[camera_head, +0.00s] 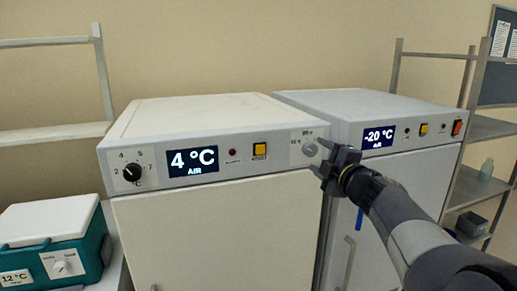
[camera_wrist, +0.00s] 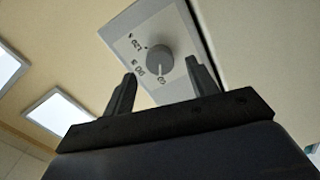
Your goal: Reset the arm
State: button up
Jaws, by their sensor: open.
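My arm reaches in from the lower right in the head view. My gripper (camera_head: 318,157) is at the right end of the 4 °C unit's front panel, beside a grey knob (camera_head: 310,149). In the wrist view my gripper (camera_wrist: 162,82) is open, with its two dark fingers apart. The grey knob (camera_wrist: 159,60) shows beyond and between the fingertips, on a pale plate with printed marks. I see nothing held between the fingers. Whether a fingertip touches the knob cannot be told.
The 4 °C unit (camera_head: 220,235) has a black dial (camera_head: 132,173). The -20 °C unit (camera_head: 390,108) stands close on its right, behind my arm. A teal cooler (camera_head: 88,262) is at the lower left. Metal shelves (camera_head: 490,128) stand at the right.

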aim_at(312, 151)
jog(key=shift+x, duration=2)
jog(key=shift+s, duration=0.1)
